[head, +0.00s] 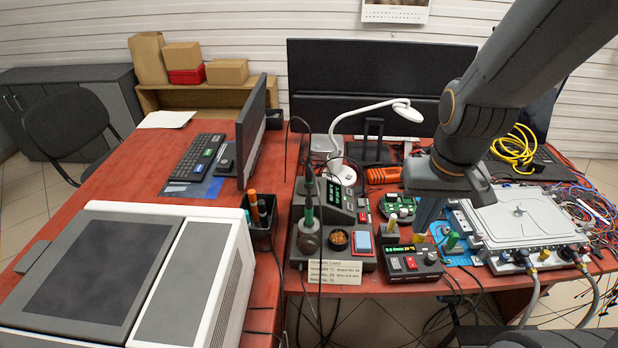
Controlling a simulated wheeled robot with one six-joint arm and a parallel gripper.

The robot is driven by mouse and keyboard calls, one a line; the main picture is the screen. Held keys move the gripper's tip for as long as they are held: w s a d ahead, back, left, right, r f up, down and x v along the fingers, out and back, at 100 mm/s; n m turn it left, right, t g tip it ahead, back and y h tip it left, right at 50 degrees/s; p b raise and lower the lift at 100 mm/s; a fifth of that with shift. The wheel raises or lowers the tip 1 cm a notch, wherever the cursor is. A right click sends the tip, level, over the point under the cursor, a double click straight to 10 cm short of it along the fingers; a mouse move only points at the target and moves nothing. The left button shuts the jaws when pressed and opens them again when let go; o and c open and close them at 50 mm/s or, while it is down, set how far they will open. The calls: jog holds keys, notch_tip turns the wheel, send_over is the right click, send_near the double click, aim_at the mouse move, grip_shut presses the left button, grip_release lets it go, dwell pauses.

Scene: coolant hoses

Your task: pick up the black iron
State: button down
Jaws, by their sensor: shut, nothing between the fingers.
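A soldering station (340,255) stands on the red bench at centre. A dark upright handle (310,184), which looks like the black iron, stands at its back left. A green-handled iron (308,214) stands just in front of it in a round holder. The lower part of the dark handle is hidden. My gripper (424,220) hangs from my arm, right of the station and well apart from both irons. It is shut and empty, pointing down near a green circuit board (398,207).
A small black device (411,262) with a lit display sits in front of my gripper. A grey metal unit (515,220) with hoses fills the right. A black pen cup (262,226) stands left.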

jog(key=c, duration=2.3)
grip_release()
jog(key=o, duration=0.7)
jog(key=w, duration=0.1)
jog(key=w+a+n, duration=0.2)
jog(key=w, duration=0.1)
jog(key=shift+r, duration=0.2)
jog(key=n+g, duration=0.1)
jog(key=n, duration=1.5)
send_over(309, 168)
jog(key=shift+w+r+b, duration=0.3)
jog(key=shift+w+b, duration=0.1)
jog(key=shift+b, duration=0.05)
jog(key=shift+a, duration=0.25)
jog(key=shift+f, duration=0.45)
jog(key=shift+d+f+p, duration=0.2)
jog(key=shift+f+p, duration=1.35)
jog(key=shift+f, duration=1.85)
